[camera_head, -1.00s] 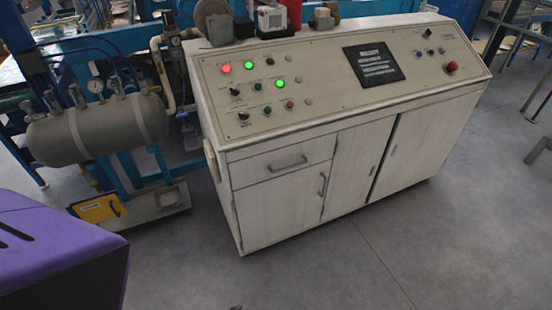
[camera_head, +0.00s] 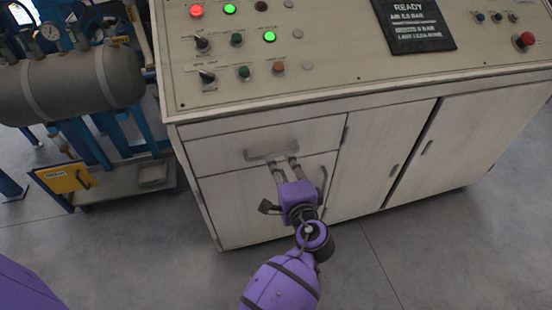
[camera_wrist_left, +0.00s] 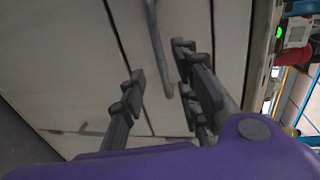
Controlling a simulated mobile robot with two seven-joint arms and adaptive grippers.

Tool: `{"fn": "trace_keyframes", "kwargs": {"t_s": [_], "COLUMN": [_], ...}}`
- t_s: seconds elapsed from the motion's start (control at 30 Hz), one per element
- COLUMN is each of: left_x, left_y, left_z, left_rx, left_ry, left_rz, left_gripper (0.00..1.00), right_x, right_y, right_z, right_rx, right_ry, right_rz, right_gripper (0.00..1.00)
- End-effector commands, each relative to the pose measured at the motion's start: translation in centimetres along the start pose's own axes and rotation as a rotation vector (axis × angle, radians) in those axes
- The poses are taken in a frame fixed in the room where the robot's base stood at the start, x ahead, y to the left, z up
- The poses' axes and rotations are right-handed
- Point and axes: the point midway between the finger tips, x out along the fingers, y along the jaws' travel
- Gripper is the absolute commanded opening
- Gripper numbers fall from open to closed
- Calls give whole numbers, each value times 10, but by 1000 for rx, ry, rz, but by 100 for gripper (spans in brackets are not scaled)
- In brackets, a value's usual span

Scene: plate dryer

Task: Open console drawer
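The console (camera_head: 400,95) is a pale cabinet with a sloped control panel. Its drawer (camera_head: 222,150) is at the upper left of the front and looks closed. The drawer's grey bar handle (camera_head: 262,155) also shows in the left wrist view (camera_wrist_left: 155,35). My left gripper (camera_head: 283,162) is at the handle, reaching from the front. In the left wrist view its fingers (camera_wrist_left: 160,66) are apart, one on each side of the handle, with gaps visible. Contact cannot be told. My right gripper is not in view.
Below the drawer is a cabinet door with its own handle (camera_head: 321,182), close to the right of my left gripper. The floor (camera_head: 430,250) in front is clear.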

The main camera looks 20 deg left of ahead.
Motion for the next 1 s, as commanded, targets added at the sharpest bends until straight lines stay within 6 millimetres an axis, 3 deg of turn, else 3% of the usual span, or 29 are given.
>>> {"fn": "trace_keyframes", "kwargs": {"t_s": [0.4, 0.8, 1.0], "left_x": [62, 73, 73], "left_y": [-2, -1, -1], "left_z": [-1, 0, 0], "left_rx": [0, -2, -2], "left_ry": [2, 2, 2], "left_rz": [-3, -1, -1], "left_gripper": [29, 29, 6], "right_x": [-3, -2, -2], "right_y": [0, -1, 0], "right_z": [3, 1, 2], "right_rx": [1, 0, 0], "right_ry": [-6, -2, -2], "right_rz": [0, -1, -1], "right_gripper": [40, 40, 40]}}
